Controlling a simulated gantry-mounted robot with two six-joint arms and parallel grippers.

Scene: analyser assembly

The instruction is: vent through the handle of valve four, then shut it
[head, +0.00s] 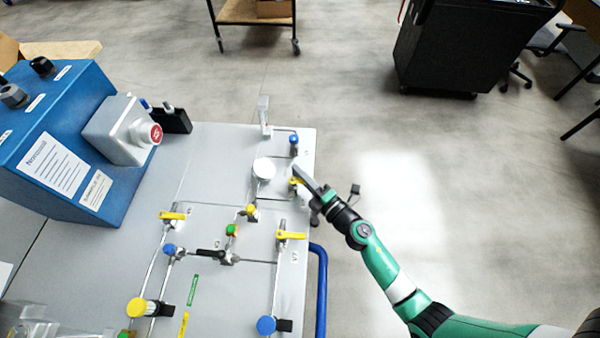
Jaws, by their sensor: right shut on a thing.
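My right gripper (302,174) reaches in from the right to the far right corner of the grey panel (215,185). It is shut on a small yellow valve handle (294,181), which I take to be valve four. The fingers cover much of this handle, so its exact angle is hard to tell. The label beside it is too small to read surely. My left gripper is not in view.
A round white gauge (264,168) and a blue knob (294,139) stand close to my right gripper. A blue box (60,150) with a red button (156,134) fills the left.

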